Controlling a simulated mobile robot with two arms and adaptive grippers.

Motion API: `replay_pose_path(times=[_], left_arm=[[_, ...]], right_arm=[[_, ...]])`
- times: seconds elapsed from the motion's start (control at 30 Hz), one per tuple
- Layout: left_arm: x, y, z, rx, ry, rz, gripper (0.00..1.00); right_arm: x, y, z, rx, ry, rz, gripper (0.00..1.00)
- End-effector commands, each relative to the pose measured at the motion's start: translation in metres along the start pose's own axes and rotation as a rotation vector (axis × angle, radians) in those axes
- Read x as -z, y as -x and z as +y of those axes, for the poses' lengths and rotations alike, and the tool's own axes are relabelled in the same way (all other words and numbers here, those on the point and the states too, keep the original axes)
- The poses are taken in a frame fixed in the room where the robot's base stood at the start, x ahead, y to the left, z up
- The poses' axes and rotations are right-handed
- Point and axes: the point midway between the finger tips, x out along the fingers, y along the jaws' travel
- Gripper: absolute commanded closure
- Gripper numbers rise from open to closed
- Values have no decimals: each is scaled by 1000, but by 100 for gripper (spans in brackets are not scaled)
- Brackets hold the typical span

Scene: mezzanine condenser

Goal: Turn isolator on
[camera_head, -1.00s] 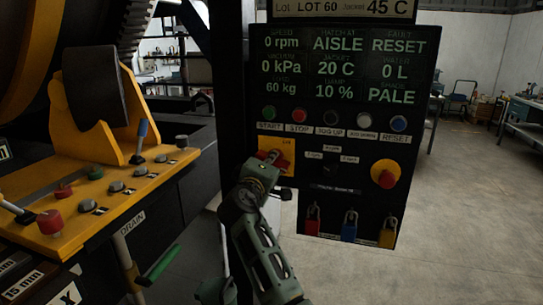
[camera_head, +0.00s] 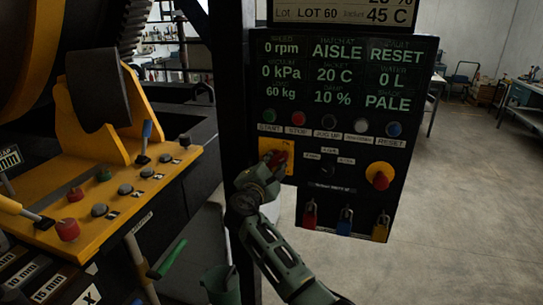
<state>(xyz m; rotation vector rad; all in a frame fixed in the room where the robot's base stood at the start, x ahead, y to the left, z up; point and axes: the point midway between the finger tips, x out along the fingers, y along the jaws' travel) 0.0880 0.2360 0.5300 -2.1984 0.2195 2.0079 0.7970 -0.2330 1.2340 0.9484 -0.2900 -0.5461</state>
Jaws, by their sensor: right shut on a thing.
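The isolator is a red rotary handle (camera_head: 279,160) on a yellow plate (camera_head: 289,146), at the left of the black control panel (camera_head: 330,208) in the head view. The handle looks tilted. My right gripper (camera_head: 268,174) reaches up from below and is shut on the handle; its fingers cover the handle's lower part. The panel's screen reads 0 rpm, 0 kPa, 60 kg, 20 C, 10 % and PALE. My left gripper is not in view.
A red emergency button (camera_head: 380,180) on yellow sits to the right. A row of buttons (camera_head: 328,119) runs above. A yellow console (camera_head: 95,205) with knobs and levers stands at left. The floor at right is open.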

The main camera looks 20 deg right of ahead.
Motion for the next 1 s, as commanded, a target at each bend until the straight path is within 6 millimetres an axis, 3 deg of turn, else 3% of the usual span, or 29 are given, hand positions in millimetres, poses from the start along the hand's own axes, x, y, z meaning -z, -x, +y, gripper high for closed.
replay_pose_path(times=[0.4, 0.97, 1.0], left_arm=[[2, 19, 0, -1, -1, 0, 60], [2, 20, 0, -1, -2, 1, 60], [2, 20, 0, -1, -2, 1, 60]], right_arm=[[0, 0, -2, 4, 188, 0, 100], [0, 0, -2, 2, 214, 0, 100], [0, 0, -2, 2, 214, 0, 78]])
